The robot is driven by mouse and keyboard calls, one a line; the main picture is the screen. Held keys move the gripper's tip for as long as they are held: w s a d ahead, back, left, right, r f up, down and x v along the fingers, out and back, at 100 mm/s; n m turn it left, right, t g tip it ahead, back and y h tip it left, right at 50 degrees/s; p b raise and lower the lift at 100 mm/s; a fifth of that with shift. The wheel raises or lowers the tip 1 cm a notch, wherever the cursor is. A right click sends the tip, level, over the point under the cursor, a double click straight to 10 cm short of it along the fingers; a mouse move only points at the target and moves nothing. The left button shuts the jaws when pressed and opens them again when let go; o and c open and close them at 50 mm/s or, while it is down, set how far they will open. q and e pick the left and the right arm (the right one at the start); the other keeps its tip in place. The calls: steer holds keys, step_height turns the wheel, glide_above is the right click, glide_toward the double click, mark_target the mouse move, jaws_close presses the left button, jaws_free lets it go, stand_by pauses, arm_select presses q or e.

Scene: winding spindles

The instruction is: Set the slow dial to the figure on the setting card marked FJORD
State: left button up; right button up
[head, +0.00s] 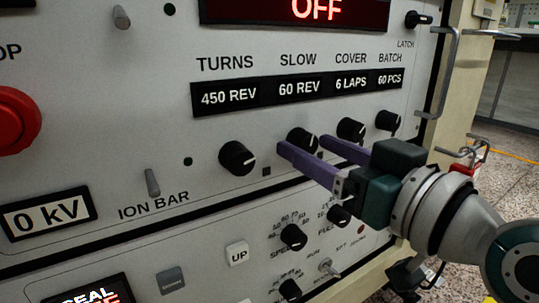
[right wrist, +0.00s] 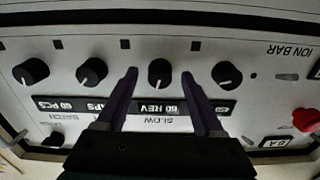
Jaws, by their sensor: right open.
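The slow dial (head: 302,138) is a black knob with a white pointer line, on the grey panel below the SLOW label. Its readout (head: 300,88) shows 60 REV. My right gripper (head: 304,143) is open, its two purple fingers reaching toward this dial. In the right wrist view, which is upside down, the slow dial (right wrist: 160,71) sits between the spread fingertips of my right gripper (right wrist: 159,76), with a gap on each side. I cannot tell whether the tips are level with the knob in depth. No card marked FJORD is in view. My left gripper is not in view.
The turns dial (head: 238,158) is left of the slow dial; the cover dial (head: 351,129) and batch dial (head: 388,120) are to its right, close to my fingers. A red button (head: 14,121) is at far left. A metal handle (head: 441,75) stands out at the right edge.

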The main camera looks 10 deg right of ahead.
steer(key=shift+c, duration=0.3)
jaws_close()
stand_by(0.3)
